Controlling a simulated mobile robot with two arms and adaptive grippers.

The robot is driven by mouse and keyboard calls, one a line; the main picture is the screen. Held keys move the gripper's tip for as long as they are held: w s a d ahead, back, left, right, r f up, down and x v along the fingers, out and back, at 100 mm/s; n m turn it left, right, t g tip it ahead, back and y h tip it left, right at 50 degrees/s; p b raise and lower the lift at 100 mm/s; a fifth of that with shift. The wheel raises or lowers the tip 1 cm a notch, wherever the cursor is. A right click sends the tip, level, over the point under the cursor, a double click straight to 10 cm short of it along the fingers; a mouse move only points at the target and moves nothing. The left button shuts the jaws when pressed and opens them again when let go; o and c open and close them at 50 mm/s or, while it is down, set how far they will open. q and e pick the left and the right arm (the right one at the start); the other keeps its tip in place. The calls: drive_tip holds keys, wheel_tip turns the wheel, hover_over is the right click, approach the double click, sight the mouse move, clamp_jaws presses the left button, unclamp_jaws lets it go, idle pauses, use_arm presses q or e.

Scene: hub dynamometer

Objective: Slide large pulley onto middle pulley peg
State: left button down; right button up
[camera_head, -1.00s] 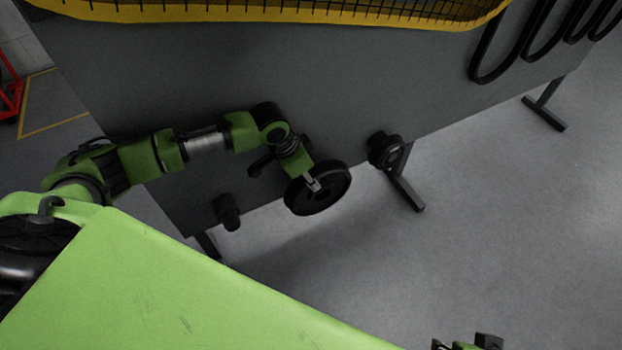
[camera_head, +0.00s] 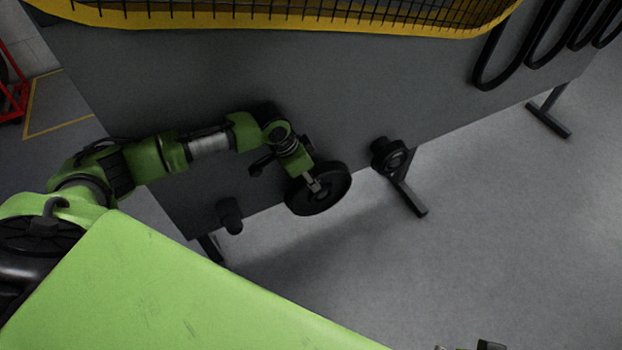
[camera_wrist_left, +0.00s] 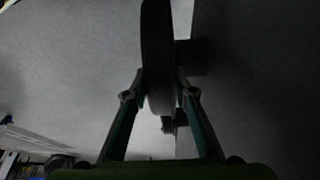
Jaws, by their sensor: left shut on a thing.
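The large pulley (camera_head: 333,194) is a dark disc with a central hole, held in front of the grey panel. My left gripper (camera_head: 313,184) is shut on its rim. In the left wrist view the pulley (camera_wrist_left: 157,50) stands edge-on between the two fingers (camera_wrist_left: 160,88), apart from the panel at right. A dark peg (camera_wrist_left: 190,57) sticks out of the panel beside the pulley; I cannot tell whether they touch. The middle peg is not visible in the head view, where the pulley may hide it. My right gripper (camera_head: 482,346) is barely in view at the bottom edge.
Black belts (camera_head: 500,65) hang at upper right. A yellow-edged mesh guard (camera_head: 300,18) is above. Floor at right is clear.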

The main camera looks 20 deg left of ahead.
use_arm(q)
drive_tip(key=shift+w+a+r, duration=0.15)
drive_tip(key=shift+w+a, duration=0.1)
drive_tip(key=shift+w, duration=0.05)
drive_tip(key=shift+w+a+p, duration=0.2)
drive_tip(key=shift+a+p, duration=0.1)
drive_tip(key=shift+p, duration=0.1)
idle(0.6)
drive_tip(key=c, duration=1.7)
unclamp_jaws()
drive_tip(key=shift+o, duration=0.4)
drive_tip(key=shift+f, duration=0.2)
drive_tip(key=shift+s, duration=0.1)
drive_tip(key=o, duration=0.3)
drive_tip(key=shift+s+f, duration=0.15)
drive_tip(key=shift+f, duration=0.05)
drive_tip(key=shift+r, duration=0.2)
